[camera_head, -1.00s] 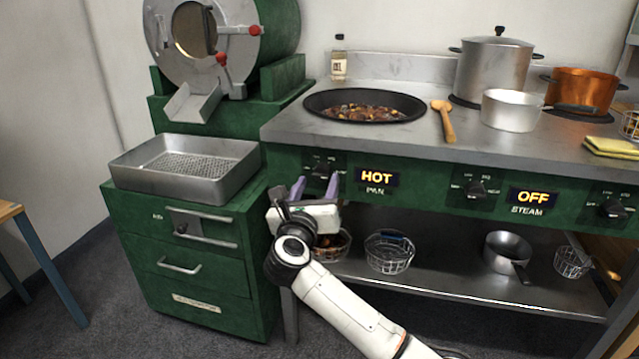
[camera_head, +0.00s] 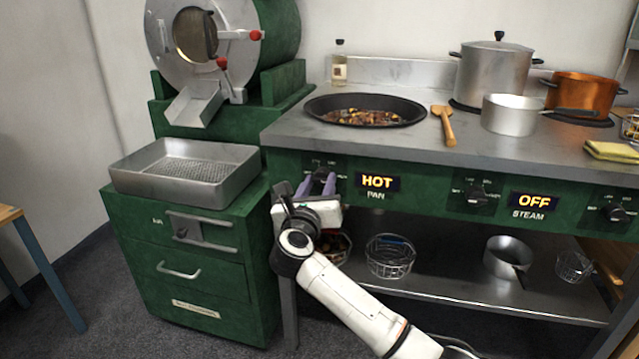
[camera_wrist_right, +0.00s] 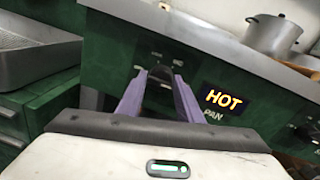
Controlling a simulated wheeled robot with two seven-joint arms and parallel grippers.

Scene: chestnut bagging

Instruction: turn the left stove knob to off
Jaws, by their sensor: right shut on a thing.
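The left stove knob (camera_head: 319,174) is a dark knob on the green front panel, left of the lit sign (camera_head: 377,181) that reads HOT above the word PAN. My right gripper (camera_head: 317,184) is at this knob, with its purple fingers on either side of it. In the right wrist view the fingers (camera_wrist_right: 159,88) are shut on the dark knob (camera_wrist_right: 160,76), which is partly hidden between them. The sign (camera_wrist_right: 223,99) reads HOT there too. My left gripper is not in view.
A black pan (camera_head: 366,110) with chestnuts sits on the stove above the knob. A second knob (camera_head: 477,194) is to the right, beside a sign (camera_head: 534,201) reading OFF over STEAM. A metal tray (camera_head: 184,170) rests on the green cabinet at left. Wire baskets (camera_head: 390,258) stand on the lower shelf.

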